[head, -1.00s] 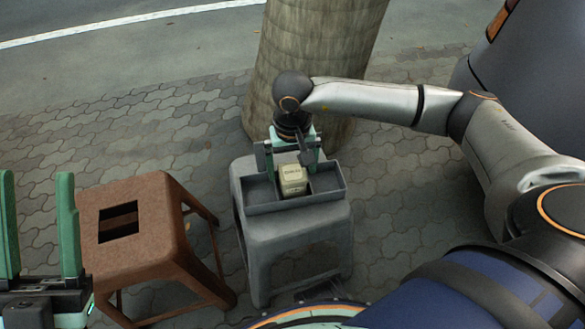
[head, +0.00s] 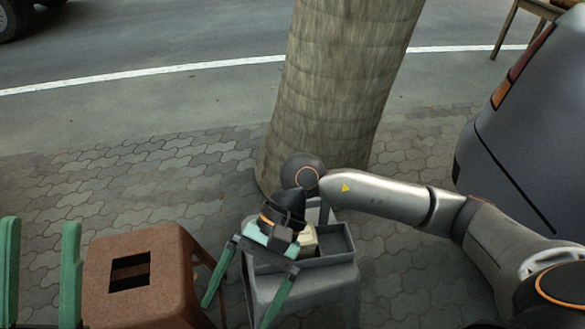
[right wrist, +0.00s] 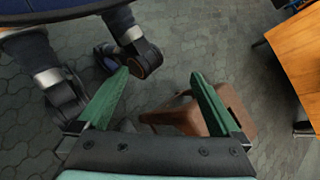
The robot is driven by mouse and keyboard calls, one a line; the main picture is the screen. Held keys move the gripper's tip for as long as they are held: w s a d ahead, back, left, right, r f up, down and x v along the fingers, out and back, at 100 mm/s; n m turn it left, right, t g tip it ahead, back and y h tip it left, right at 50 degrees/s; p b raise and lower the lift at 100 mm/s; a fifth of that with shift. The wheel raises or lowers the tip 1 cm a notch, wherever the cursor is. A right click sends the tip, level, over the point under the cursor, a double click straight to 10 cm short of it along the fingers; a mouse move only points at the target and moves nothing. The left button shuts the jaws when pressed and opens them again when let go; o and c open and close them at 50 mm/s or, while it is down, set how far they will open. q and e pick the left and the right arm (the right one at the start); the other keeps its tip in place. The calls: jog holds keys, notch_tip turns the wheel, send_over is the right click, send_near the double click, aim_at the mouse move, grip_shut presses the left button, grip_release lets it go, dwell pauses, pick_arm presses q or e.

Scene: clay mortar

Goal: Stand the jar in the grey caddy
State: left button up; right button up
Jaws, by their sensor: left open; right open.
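The cream jar (head: 308,239) is in the grey caddy (head: 338,262), partly hidden behind my right gripper. In the earlier head frame it sits upright near the caddy's middle, its label and pale top above the rim. My right gripper (head: 236,313) is open and empty, off the jar, its fingers spread in front and left of the caddy. In the right wrist view (right wrist: 160,76) nothing is between its fingers; jar and caddy do not show there. My left gripper (head: 40,226) is open and empty at the left edge.
The caddy stands on a grey stool (head: 310,296). A brown stool (head: 165,290) stands to its left and also shows in the right wrist view (right wrist: 185,116). A thick tree trunk (head: 340,90) rises just behind. A wooden table (right wrist: 296,50) shows at the wrist view's right.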

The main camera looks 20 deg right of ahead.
jog(key=s+a+r+m+g+y, duration=0.1)
jog(key=s+a+r+m+y, duration=0.15)
jog(key=r+m+y, duration=0.45)
jog(key=s+a+r+m+g+y, duration=0.15)
jog(key=s+r+m+y, duration=0.3)
jog(key=r, duration=0.55)
jog(key=w+d+r+n+t+h, duration=0.1)
jog(key=w+d+n+t, duration=0.2)
jog(key=n+t, duration=0.7)
jog(key=w+d+r+n+t+h, duration=0.2)
jog(key=d+n+t, duration=0.4)
jog(key=n+t, duration=0.4)
jog(key=w+d+r+n+t+h, duration=0.1)
jog(key=w+d+n+t, duration=0.3)
jog(key=n+t, duration=0.6)
jog(key=shift+w+d+r+n+h, duration=0.25)
jog(key=shift+w+d+n+h, duration=0.1)
jog(key=shift+w+n+h, duration=0.25)
